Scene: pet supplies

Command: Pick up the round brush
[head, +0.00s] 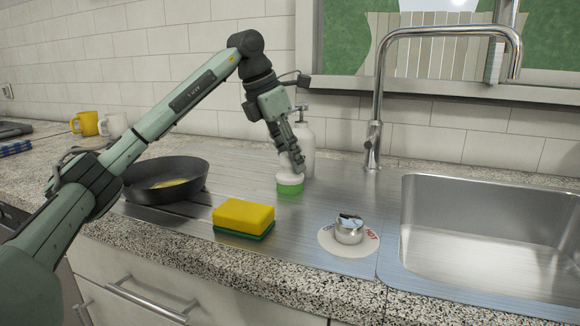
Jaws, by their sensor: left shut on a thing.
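The round brush (290,186) has a white top and a green lower ring. It is at the middle of the steel drainboard, in front of a white bottle. My left gripper (296,168) reaches down to it from above and is shut on its white top. The fingertips cover part of the top. The brush looks upright, at or very near the steel; I cannot tell if there is a gap under it. My right gripper is not in view.
A yellow and green sponge (244,217) lies in front-left of the brush. A dark pan (165,182) stands to the left, a white bottle (307,150) just behind. A metal knob (349,230), the tap (374,145) and the sink (490,225) are to the right.

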